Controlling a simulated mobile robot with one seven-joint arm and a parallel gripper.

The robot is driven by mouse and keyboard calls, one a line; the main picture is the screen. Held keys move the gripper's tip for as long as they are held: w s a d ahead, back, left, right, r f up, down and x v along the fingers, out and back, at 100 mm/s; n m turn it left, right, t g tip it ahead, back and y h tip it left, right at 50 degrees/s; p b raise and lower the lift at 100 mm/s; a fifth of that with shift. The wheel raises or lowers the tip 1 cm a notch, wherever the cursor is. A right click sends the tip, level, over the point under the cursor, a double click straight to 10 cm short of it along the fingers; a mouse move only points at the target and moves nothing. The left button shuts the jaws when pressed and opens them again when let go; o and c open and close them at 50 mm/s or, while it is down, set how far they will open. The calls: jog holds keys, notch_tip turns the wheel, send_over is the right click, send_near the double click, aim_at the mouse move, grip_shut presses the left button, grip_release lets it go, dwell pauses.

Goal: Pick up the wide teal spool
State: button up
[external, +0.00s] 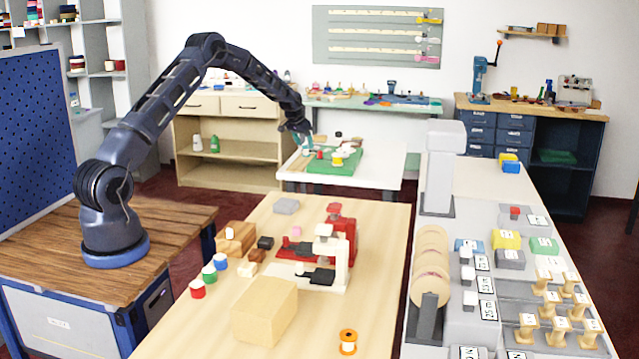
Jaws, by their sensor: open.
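A small teal shape (305,148) shows right at my gripper, over the left back of the green mat. It may be the wide teal spool, but it is too small and too partly covered to be sure. My gripper (303,141) is at the end of the outstretched arm, pointing down above the white table, and is open. I cannot tell whether its fingers are around the teal shape or just above it. The green mat (333,166) lies on the white table (378,180). A yellow spool (337,160) and a small red piece (320,155) are on the mat, right of my gripper.
The front wooden table holds a wooden block (265,310), a red-and-white machine (325,250), an orange spool (348,342) and red, green and blue spools (209,272) at left. A grey counter (490,290) stands at right. The white table's right side is clear.

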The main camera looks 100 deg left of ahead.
aim_at(306, 146)
jog(key=x, duration=0.3)
jog(key=shift+a+f, duration=0.1)
jog(key=shift+f, duration=0.1)
jog(key=shift+c, duration=0.3)
jog(key=c, duration=1)
jog(key=shift+r, duration=0.1)
